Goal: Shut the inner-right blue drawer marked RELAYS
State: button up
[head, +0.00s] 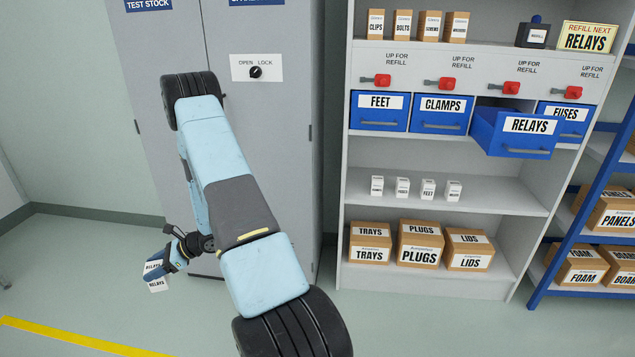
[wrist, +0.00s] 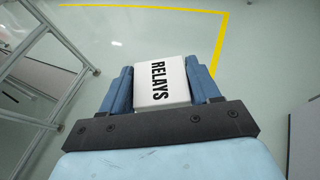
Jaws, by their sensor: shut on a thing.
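The blue drawer marked RELAYS (head: 518,133) is pulled out from the shelf in the head view, third from the left in its row. Its front juts forward and partly covers the FUSES drawer. A grey handle (head: 527,151) runs along its front. My gripper (head: 160,270) is at the lower left, low in front of the grey cabinet and far from the drawer. It is shut on a white box marked RELAYS (wrist: 162,82), which sits between the two blue fingers in the wrist view. The drawer's inside is hidden in the head view.
The FEET drawer (head: 379,111) and CLAMPS drawer (head: 440,113) are shut. Red switches (head: 511,88) sit above the drawers. A sign reading REFILL NEXT RELAYS (head: 587,37) stands on top. Cardboard boxes (head: 420,244) fill the bottom shelf. A blue rack (head: 575,215) stands at right.

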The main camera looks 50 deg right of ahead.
aim_at(500, 132)
jog(key=u, duration=1.05)
jog(key=i, duration=0.2)
jog(key=z, duration=2.05)
